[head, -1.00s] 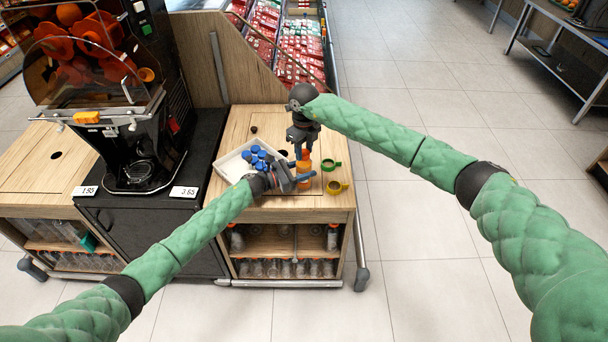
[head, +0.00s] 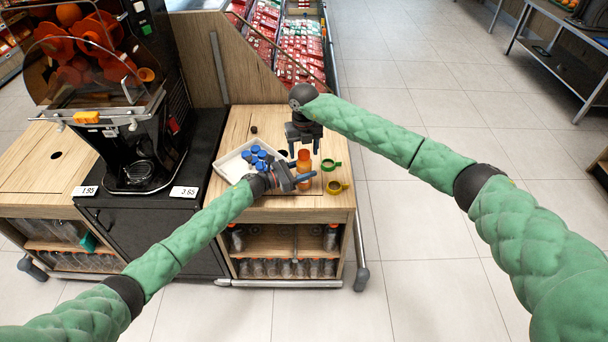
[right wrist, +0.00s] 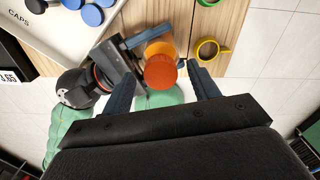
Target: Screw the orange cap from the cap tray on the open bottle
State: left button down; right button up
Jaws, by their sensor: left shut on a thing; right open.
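The bottle (head: 304,171) holds orange juice and stands upright on the wooden counter. An orange cap (head: 305,154) sits on its top; how tightly it sits cannot be told. In the right wrist view the cap (right wrist: 161,73) is seen from above, covering the bottle's mouth. My left gripper (head: 302,180) is shut around the bottle's body from the left. My right gripper (head: 304,148) is open above the cap, its fingers on either side and apart from it. The white cap tray (head: 232,167) holds several blue caps (head: 259,157); no orange cap shows in it.
A green ring (head: 330,165) and a yellow ring (head: 336,187) lie right of the bottle. The juicer (head: 140,120) stands at the left. Several bottles (head: 285,268) stand on the shelf below. The counter's right edge is close to the rings.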

aim_at(297, 171)
notch_tip(297, 171, up, 12)
dwell(0.6)
pick_arm(q)
jog(key=c, duration=0.6)
grip_release()
jog(key=shift+o, duration=0.2)
jog(key=shift+a, duration=0.15)
pick_arm(e)
jog(key=shift+f, duration=0.15)
pick_arm(q)
jog(key=shift+s+a+f, duration=0.1)
jog(key=shift+s+a, duration=0.05)
jog(key=shift+a, duration=0.1)
jog(key=b+v, duration=0.3)
jog(key=v, duration=0.2)
jog(key=shift+s+a, duration=0.1)
jog(key=shift+a, duration=0.25)
jog(key=shift+s+a, duration=0.3)
jog(key=shift+a, duration=0.25)
pick_arm(e)
jog(key=shift+f, duration=1.5)
